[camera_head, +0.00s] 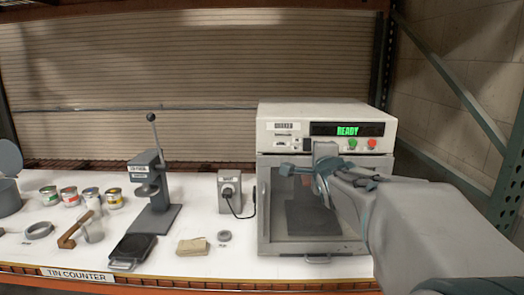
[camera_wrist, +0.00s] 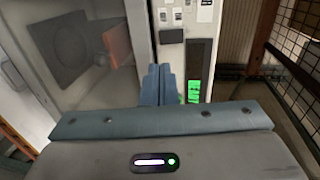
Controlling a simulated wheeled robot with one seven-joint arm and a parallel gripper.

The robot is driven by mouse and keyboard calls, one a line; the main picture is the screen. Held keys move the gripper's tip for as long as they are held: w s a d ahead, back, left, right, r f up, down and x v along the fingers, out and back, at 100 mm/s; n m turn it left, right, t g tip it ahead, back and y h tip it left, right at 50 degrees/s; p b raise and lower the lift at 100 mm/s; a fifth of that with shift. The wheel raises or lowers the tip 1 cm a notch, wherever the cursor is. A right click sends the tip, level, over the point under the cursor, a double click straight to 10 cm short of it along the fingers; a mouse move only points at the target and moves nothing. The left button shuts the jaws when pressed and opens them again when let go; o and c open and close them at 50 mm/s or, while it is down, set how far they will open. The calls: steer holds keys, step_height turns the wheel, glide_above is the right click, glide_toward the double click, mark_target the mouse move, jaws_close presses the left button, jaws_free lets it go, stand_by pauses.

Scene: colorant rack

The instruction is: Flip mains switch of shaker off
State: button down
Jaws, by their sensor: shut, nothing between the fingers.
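The shaker (camera_head: 268,112) is a pale box with a windowed door below its control panel. Its display (camera_head: 347,130) is lit green and reads READY; it also shows in the wrist view (camera_wrist: 195,65). Small switches and labels sit on the panel's left half. A dark rectangular part (camera_wrist: 171,36) lies beside the display; I cannot tell which part is the mains switch or its position. My gripper (camera_head: 287,170) is shut and empty, in front of the shaker near the panel's lower edge. In the wrist view its fingers (camera_wrist: 158,70) cover part of the panel; contact is unclear.
A green button (camera_head: 352,143) and a red button (camera_head: 372,143) sit below the display. A grey socket box (camera_head: 229,190) with a plug stands left of the shaker. A lever press (camera_head: 152,180) and several paint tins stand farther left. A rack post is at right.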

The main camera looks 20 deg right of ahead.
mark_target(309, 151)
steer(key=x, duration=0.9)
steer(key=shift+w, duration=0.1)
